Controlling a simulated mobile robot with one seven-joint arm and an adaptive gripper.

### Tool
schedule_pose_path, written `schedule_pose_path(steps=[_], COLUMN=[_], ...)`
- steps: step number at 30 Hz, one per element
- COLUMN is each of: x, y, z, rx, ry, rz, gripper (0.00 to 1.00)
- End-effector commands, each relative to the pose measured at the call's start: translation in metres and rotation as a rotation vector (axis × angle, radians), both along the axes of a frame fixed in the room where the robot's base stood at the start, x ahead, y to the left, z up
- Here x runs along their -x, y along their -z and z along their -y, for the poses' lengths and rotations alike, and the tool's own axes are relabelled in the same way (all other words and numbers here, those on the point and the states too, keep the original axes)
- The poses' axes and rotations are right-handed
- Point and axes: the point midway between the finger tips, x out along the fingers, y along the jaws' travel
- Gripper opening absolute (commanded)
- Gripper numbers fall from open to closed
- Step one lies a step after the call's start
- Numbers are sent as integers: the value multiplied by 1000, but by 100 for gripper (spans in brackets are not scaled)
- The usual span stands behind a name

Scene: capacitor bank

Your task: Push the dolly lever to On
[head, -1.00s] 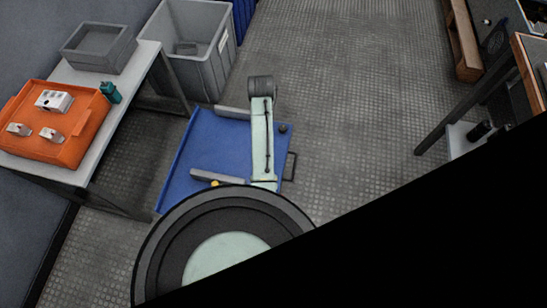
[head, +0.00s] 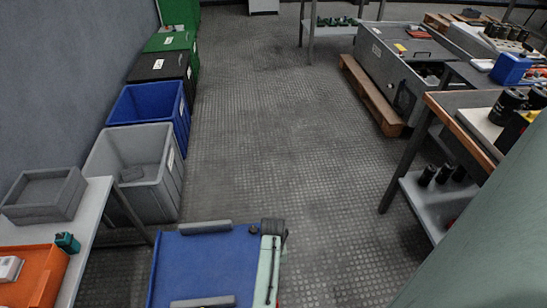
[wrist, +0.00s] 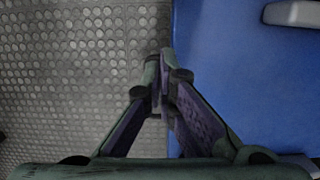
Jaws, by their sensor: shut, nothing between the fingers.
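The blue dolly (head: 205,262) lies low in the head view, with grey bars along its far and near parts. My arm hides part of the dolly's right edge. In the wrist view my gripper (wrist: 163,72) is shut and empty, above the dolly's edge. The blue deck (wrist: 245,90) is to its right and the studded floor to its left. A pale grey bar (wrist: 293,13) shows at the top right.
A grey bin (head: 150,165) and a blue bin (head: 150,108) line the left wall. A table with an orange tray (head: 48,275) stands at left. A workbench (head: 440,200) with black cylinders stands at right. The floor aisle (head: 290,120) is clear.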

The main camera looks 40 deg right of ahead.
Motion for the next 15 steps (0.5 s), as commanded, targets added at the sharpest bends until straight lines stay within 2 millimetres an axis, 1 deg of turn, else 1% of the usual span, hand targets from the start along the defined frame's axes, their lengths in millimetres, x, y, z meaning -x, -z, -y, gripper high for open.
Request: schedule_pose_path(steps=[5, 8, 11, 15], x=[-1, 0, 2, 5], y=[1, 7, 20, 47], z=[0, 0, -2, -3], rx=[0, 0, -1, -1], ry=[-1, -1, -1, 0], rz=[1, 1, -1, 0], gripper=[0, 0, 0, 0])
